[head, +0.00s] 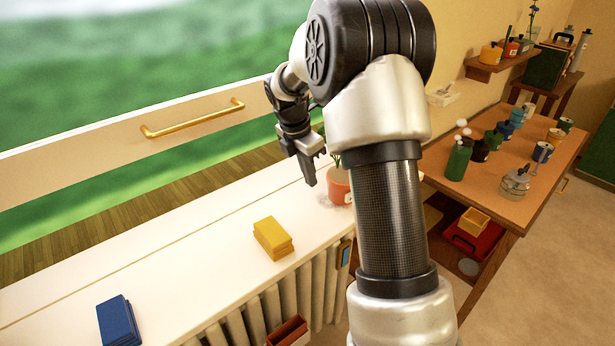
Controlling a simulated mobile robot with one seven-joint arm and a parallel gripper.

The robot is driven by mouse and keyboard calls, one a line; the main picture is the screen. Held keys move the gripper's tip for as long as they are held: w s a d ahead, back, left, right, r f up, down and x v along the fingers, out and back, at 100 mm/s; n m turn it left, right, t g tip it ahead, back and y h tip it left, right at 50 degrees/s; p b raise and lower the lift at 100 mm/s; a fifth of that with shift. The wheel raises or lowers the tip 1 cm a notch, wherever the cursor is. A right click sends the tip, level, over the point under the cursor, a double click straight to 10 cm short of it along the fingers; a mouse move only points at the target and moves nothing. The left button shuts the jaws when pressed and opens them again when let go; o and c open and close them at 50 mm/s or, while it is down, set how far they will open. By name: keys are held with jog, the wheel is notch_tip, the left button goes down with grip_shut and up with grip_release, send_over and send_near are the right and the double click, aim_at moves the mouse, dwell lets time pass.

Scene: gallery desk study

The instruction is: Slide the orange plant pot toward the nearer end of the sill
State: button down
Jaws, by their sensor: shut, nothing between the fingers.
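The orange plant pot (339,187) stands upright on the white sill (190,240), with some green leaves showing above it. My arm hides its right side. My gripper (311,180) is shut and empty, pointing down just left of the pot. From this view I cannot tell whether the fingers touch the pot.
A yellow block (272,238) and a blue block (118,321) lie on the sill, nearer to me. A window frame with a brass handle (192,119) runs along the back. A radiator (290,305) is below. A wooden desk (500,180) with jars stands right.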

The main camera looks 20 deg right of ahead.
jog(key=x, duration=0.9)
jog(key=shift+s, duration=0.1)
jog(key=d, duration=0.1)
jog(key=w+d, duration=0.1)
jog(key=shift+d+r, duration=0.25)
jog(key=shift+d, duration=0.05)
jog(key=shift+w+d, duration=0.15)
jog(key=shift+d, duration=0.45)
